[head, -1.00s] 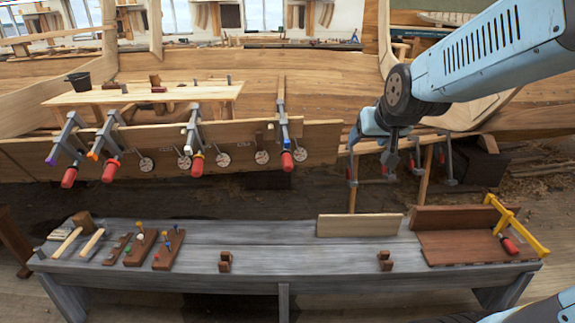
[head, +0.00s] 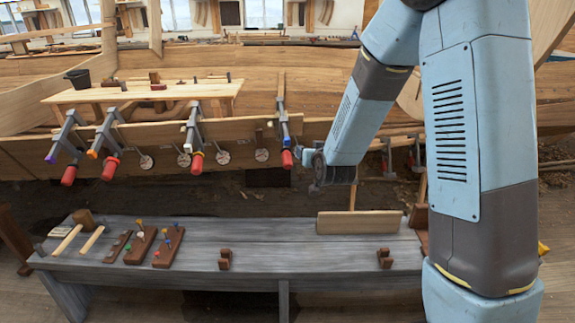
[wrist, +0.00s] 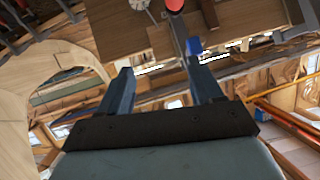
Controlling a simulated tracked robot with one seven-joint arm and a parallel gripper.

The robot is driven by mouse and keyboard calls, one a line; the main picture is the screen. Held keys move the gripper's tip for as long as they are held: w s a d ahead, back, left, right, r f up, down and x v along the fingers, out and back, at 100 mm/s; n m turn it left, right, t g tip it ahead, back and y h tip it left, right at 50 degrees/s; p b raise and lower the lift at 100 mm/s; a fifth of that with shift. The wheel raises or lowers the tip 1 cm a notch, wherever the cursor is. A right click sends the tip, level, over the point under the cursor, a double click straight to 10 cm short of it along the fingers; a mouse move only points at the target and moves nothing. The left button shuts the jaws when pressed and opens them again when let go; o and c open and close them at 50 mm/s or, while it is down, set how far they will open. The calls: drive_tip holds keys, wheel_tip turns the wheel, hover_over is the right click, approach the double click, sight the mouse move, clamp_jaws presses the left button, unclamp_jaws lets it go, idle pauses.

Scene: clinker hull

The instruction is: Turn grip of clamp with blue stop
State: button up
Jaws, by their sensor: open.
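The clamp with the blue stop (head: 284,127) is the rightmost in the row of clamps on the hull plank. Its red grip (head: 287,159) hangs at the lower end. In the wrist view the red grip (wrist: 175,5) is at the top edge, partly cut off, and the blue stop (wrist: 194,45) shows near my right finger. My gripper (wrist: 160,73) is open, with nothing between its fingers; the grip lies beyond the fingertips. In the head view my wrist is just right of and below the grip, and my fingers cannot be made out clearly.
Other clamps with white (head: 189,128), orange (head: 94,154) and purple (head: 51,159) stops hang to the left. A grey bench (head: 200,262) with wooden blocks and tools stands below. My arm covers the bench's right end.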

sight(289, 167)
drive_tip(key=a+f+t, duration=0.4)
drive_tip(key=a+f, duration=0.1)
drive_tip(key=f, duration=0.7)
drive_tip(key=shift+g+y, duration=0.3)
drive_tip(key=w, duration=0.4)
drive_tip(key=w+a, duration=0.1)
drive_tip(key=w, duration=0.3)
drive_tip(key=w+a, duration=0.1)
drive_tip(key=w, duration=0.4)
drive_tip(key=shift+a, duration=0.2)
drive_tip(key=c, duration=1)
